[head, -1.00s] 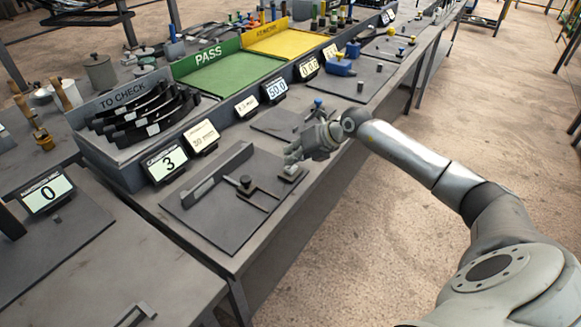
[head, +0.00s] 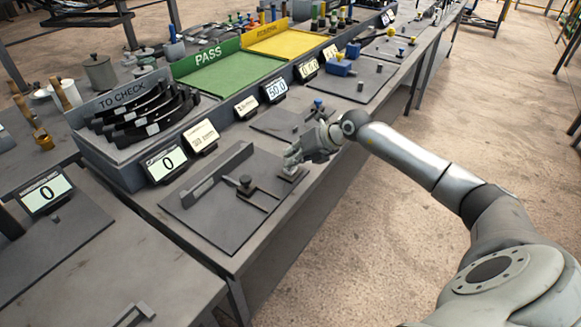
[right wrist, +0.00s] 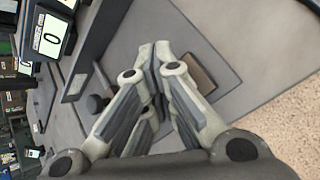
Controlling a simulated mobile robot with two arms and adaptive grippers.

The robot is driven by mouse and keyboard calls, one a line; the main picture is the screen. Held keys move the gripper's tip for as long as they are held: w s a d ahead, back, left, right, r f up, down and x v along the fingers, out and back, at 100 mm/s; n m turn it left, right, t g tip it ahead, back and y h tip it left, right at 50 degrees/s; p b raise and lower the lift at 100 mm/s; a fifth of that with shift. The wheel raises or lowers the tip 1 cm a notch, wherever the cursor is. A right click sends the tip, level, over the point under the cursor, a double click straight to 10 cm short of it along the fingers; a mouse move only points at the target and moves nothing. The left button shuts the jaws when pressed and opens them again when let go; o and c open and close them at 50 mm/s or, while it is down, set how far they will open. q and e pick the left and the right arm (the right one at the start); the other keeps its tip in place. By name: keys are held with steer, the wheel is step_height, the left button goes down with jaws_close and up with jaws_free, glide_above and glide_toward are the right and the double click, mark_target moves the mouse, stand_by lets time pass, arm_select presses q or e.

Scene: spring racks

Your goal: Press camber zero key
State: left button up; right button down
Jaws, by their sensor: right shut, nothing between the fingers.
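The camber display (head: 166,163) stands behind the dark gauge plate (head: 215,232) and reads 0. It also shows at the upper left of the right wrist view (right wrist: 50,37), reading 0. The zero key (head: 292,173) is a small block near the plate's right corner. It shows partly behind the fingers in the right wrist view (right wrist: 202,72). My right gripper (head: 291,164) is shut and empty, with its fingertips at the key. I cannot tell whether they touch it. My left gripper is not in view.
A straight bar (head: 218,175) and a small black knob (head: 245,182) stand on the plate. Behind are the TO CHECK rack (head: 100,170) with dark curved springs, the green PASS tray (head: 228,78) and a yellow tray (head: 285,42). Another display (head: 48,192) at left reads 0.

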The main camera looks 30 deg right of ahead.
stand_by(0.4)
steer(key=shift+r+p, duration=0.75)
steer(key=shift+r, duration=0.1)
steer(key=shift+r, duration=0.1)
step_height(320, 180, up, 5)
steer(key=p, duration=0.3)
steer(key=shift+p, duration=0.35)
steer(key=shift+a, duration=0.15)
